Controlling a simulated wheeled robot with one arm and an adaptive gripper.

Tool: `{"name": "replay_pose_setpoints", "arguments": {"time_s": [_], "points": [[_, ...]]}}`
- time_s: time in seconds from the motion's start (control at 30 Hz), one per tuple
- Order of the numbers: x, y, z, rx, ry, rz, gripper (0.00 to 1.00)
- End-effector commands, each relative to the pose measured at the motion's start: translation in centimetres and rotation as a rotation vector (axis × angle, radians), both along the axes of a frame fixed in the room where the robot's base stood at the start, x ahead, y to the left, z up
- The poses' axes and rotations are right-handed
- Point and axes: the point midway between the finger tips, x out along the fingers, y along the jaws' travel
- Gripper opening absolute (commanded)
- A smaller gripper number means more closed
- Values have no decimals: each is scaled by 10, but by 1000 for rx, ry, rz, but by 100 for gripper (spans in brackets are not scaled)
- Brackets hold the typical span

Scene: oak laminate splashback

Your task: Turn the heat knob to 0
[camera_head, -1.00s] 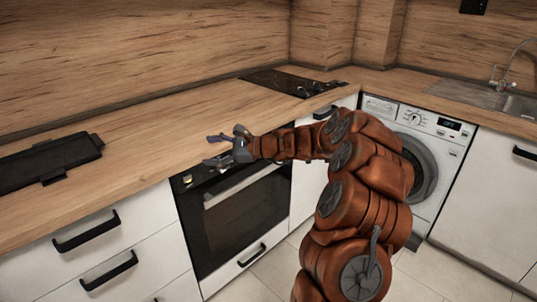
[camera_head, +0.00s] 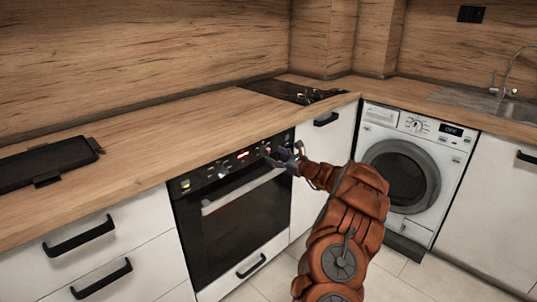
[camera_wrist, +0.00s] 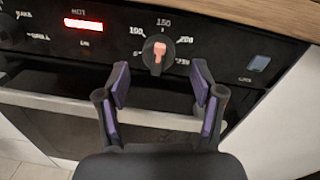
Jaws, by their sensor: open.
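The heat knob (camera_wrist: 155,55) is a dark round dial with a pinkish pointer bar on the black oven panel (camera_wrist: 225,50). Marks 100, 150 and 200 ring it. The bar stands close to upright, with its broader end towards 150; I cannot tell which end is the pointer. My gripper (camera_wrist: 160,84) is open and empty, its two purple-padded fingers apart just below and in front of the knob, one to each side. In the head view my gripper (camera_head: 283,158) is at the right part of the oven front and covers the knob area.
A red lit display (camera_wrist: 83,24) marked HOT is left of the knob, and a small bluish switch (camera_wrist: 258,62) is to its right. The wooden counter edge (camera_wrist: 270,14) overhangs above.

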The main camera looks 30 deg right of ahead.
Motion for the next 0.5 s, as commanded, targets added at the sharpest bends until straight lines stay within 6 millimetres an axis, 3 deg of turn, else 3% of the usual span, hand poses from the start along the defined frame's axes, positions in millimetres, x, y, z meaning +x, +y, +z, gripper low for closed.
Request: {"name": "replay_pose_setpoints", "arguments": {"time_s": [0.23, 0.5], "points": [[28, 9, 0, 0, 0, 2, 67], [36, 12, 1, -1, -1, 2, 67]]}}
